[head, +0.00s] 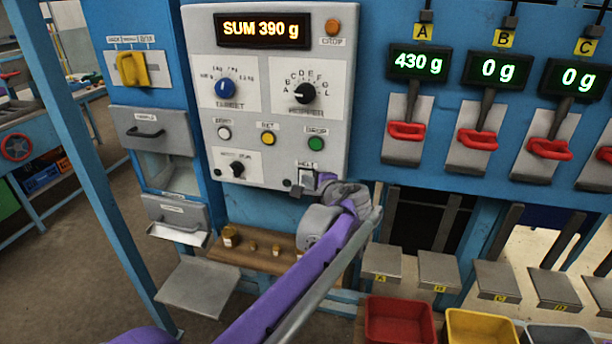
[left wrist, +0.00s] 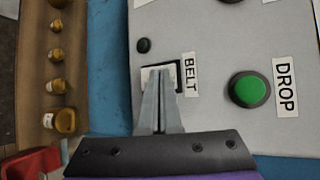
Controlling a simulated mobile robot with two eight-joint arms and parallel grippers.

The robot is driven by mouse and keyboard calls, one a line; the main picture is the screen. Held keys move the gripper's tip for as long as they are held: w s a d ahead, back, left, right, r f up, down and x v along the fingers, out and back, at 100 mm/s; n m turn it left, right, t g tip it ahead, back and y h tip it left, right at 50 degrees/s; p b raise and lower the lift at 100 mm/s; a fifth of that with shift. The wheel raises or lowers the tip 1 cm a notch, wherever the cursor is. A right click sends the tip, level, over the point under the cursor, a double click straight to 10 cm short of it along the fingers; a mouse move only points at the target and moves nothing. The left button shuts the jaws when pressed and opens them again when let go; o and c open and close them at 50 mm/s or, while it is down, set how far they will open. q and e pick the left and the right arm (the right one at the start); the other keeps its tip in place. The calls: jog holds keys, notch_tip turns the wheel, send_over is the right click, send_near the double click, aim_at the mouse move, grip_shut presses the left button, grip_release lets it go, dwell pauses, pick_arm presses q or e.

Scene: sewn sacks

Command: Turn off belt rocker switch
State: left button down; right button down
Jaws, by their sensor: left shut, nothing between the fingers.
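The belt rocker switch (head: 306,178) sits at the lower right of the grey control panel, under its label. In the left wrist view the switch (left wrist: 173,67) is a pale rocker in a black frame beside the word BELT. My left gripper (left wrist: 159,73) is shut and empty, with its fingertips overlapping the switch and hiding part of it. I cannot tell whether they press on it, or which way the rocker is tilted. In the head view the left gripper (head: 322,181) is at the panel's lower right. My right gripper is not in view.
A green DROP button (head: 316,144) sits just above the switch, and a dark round knob (head: 237,168) is to its left. A wooden shelf (head: 225,252) with small brass weights is below the panel. Red-handled levers (head: 407,131) stand to the right.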

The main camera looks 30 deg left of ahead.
pick_arm(q)
jog(key=shift+s, duration=0.15)
jog(key=shift+s+d, duration=0.25)
jog(key=shift+s, duration=0.4)
jog(key=s, duration=0.3)
jog(key=s+d, duration=0.1)
jog(key=s, duration=0.1)
jog(key=shift+f, duration=0.35)
jog(key=shift+w, duration=0.1)
jog(key=s+d+f+n+g+h, duration=0.1)
jog(key=s+d+f+n+h, duration=0.4)
jog(key=s+f, duration=0.5)
jog(key=s+d+f+n+g+h, duration=0.2)
jog(key=s+d+f+n+h, duration=0.3)
jog(key=s+d+f, duration=0.3)
jog(key=s+f+h, duration=0.1)
jog(key=s+f, duration=0.2)
jog(key=s, duration=0.4)
jog(key=shift+s+d, duration=0.15)
jog(key=shift+s, duration=0.25)
